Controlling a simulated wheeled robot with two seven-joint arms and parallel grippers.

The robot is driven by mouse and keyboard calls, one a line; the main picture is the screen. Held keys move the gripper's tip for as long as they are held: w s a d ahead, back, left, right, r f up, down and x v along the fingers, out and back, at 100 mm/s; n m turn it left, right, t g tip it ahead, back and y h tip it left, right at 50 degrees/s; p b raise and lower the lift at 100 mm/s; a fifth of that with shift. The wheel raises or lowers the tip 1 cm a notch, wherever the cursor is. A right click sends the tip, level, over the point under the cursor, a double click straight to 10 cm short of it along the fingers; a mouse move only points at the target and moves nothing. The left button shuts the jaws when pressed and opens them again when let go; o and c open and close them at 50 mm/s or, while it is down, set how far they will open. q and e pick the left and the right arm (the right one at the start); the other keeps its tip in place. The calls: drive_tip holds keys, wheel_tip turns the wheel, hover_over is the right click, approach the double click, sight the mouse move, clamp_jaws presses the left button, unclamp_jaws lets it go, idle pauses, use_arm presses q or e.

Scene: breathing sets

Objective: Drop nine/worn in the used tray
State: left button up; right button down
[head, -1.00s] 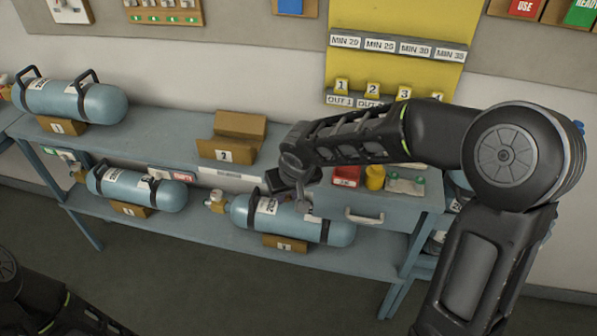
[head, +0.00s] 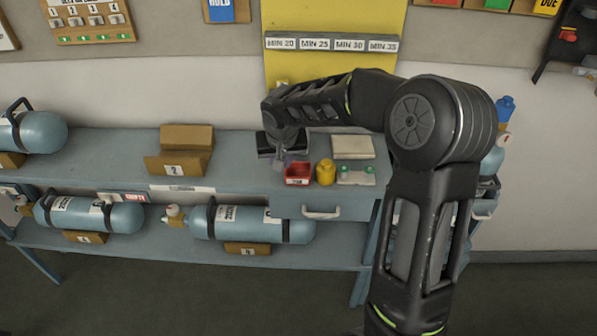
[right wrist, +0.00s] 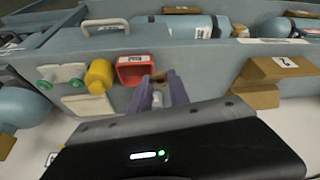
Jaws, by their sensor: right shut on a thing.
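The red tray (head: 298,176), which I take for the used tray, stands on the bench top near its front edge, left of a yellow pot. It also shows in the right wrist view (right wrist: 133,70). My right gripper (right wrist: 158,82) has its purple fingers just beside the red tray in that view, pointing towards the bench. In the head view the gripper (head: 287,158) is close behind the tray, mostly hidden under my arm. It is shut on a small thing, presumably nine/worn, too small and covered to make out. My left gripper is out of view.
A yellow pot (head: 326,172) and a pale holder with green knobs (head: 356,176) stand right of the tray. A cardboard cradle marked 2 (head: 180,160) is to the left. Blue cylinders (head: 255,224) lie on the lower shelf. The bench between cradle and tray is clear.

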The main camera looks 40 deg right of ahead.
drive_tip(key=d+r+m, duration=0.1)
drive_tip(key=d+m, duration=0.1)
drive_tip(key=d, duration=0.5)
drive_tip(key=shift+s+d+r+h, duration=0.15)
drive_tip(key=shift+d+r+h, duration=0.05)
drive_tip(key=shift+h, duration=0.2)
drive_tip(key=shift+f, duration=0.1)
drive_tip(key=shift+f+b, duration=1.55)
drive_tip(key=shift+f, duration=1.4)
drive_tip(key=c, duration=1.2)
unclamp_jaws()
drive_tip(key=shift+o, duration=0.2)
drive_tip(key=shift+r, duration=0.1)
